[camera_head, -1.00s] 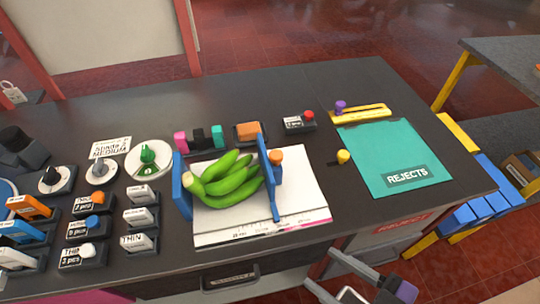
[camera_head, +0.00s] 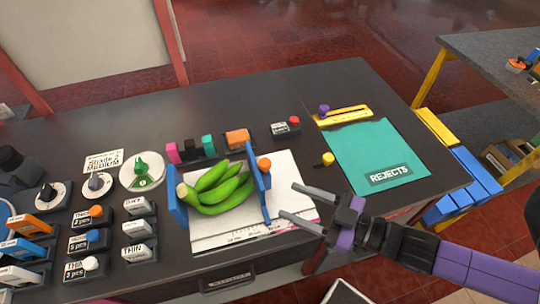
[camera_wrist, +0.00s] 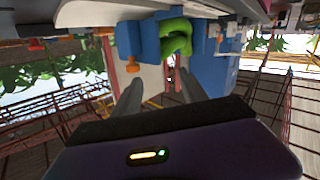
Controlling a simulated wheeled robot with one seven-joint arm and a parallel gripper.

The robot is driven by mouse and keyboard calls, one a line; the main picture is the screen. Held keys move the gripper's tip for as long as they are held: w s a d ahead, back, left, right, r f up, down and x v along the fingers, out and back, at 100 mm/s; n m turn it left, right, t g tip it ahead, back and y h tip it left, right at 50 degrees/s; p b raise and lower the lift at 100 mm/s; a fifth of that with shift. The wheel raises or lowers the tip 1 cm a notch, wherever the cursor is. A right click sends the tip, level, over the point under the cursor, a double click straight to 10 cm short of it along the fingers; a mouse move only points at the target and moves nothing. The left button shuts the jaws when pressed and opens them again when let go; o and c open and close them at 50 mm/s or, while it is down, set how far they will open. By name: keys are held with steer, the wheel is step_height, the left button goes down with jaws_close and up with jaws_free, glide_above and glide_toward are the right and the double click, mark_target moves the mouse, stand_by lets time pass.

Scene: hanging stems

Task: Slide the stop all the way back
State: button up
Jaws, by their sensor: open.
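A blue upright plate with an orange knob (camera_head: 264,163), which looks like the stop, stands on a white marked board (camera_head: 225,233) just right of a bunch of green bananas (camera_head: 222,187). Another blue plate (camera_head: 177,194) stands left of the bananas. My gripper (camera_head: 289,200) is open and empty, its two fingers pointing left towards the stop, to its right and apart from it in the head view. In the wrist view the bananas (camera_wrist: 175,38), blue plates and an orange knob (camera_wrist: 132,66) show beyond the fingers.
A yellow slotted bar with a purple knob (camera_head: 345,116) lies at the back right, above a teal REJECTS mat (camera_head: 375,160). A small yellow knob (camera_head: 327,159) stands beside the mat. Several labelled blocks and dials crowd the left side. The back of the dark counter (camera_head: 250,105) is clear.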

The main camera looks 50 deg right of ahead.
steer(key=m, duration=0.1)
glide_toward(270, 164)
steer(key=w+a, duration=0.1)
steer(key=w, duration=0.1)
steer(key=shift+m+t, duration=0.4)
steer(key=shift+m, duration=0.2)
steer(key=x, duration=0.2)
steer(key=p+x, duration=0.1)
steer(key=x, duration=0.4)
steer(key=shift+w+d+f+p, duration=0.1)
steer(key=shift+w+f+p, duration=0.25)
steer(key=shift+p, duration=0.05)
jaws_close()
